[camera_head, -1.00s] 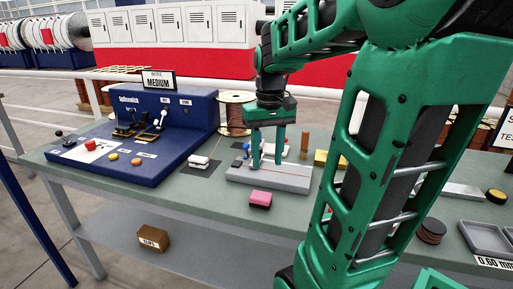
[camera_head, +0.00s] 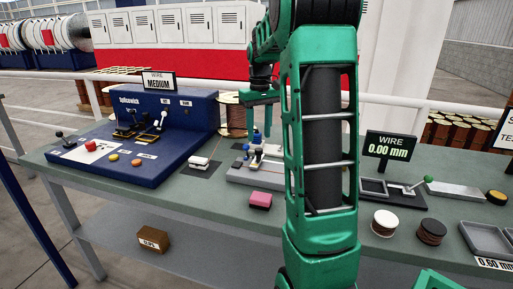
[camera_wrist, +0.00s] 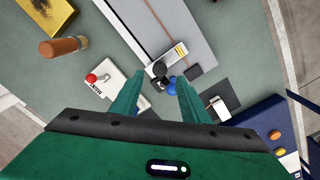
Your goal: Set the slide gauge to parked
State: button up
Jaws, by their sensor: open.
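A grey grooved bed, which looks like the slide gauge (camera_head: 240,177), lies on the bench left of my arm; it also shows in the wrist view (camera_wrist: 187,30). At its near end in the wrist view are a small yellow-labelled block (camera_wrist: 180,50), a black knob (camera_wrist: 159,69) and a blue knob (camera_wrist: 172,87). The label is too small to read. My gripper (camera_wrist: 158,83) is open, its fingers pointing at the knobs. The blue knob is close to the right finger; I cannot tell whether they touch. In the head view my gripper (camera_head: 262,118) hangs over the bed's back part.
A red-knobbed lever (camera_wrist: 92,78) on a white base and a wooden peg (camera_wrist: 64,46) stand beside the bed. A 0.00 mm wire display (camera_head: 390,147) stands right of my arm.

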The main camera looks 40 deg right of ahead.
aim_at(259, 149)
jog(key=shift+f, duration=2.95)
jog(key=shift+s, duration=0.1)
grip_shut()
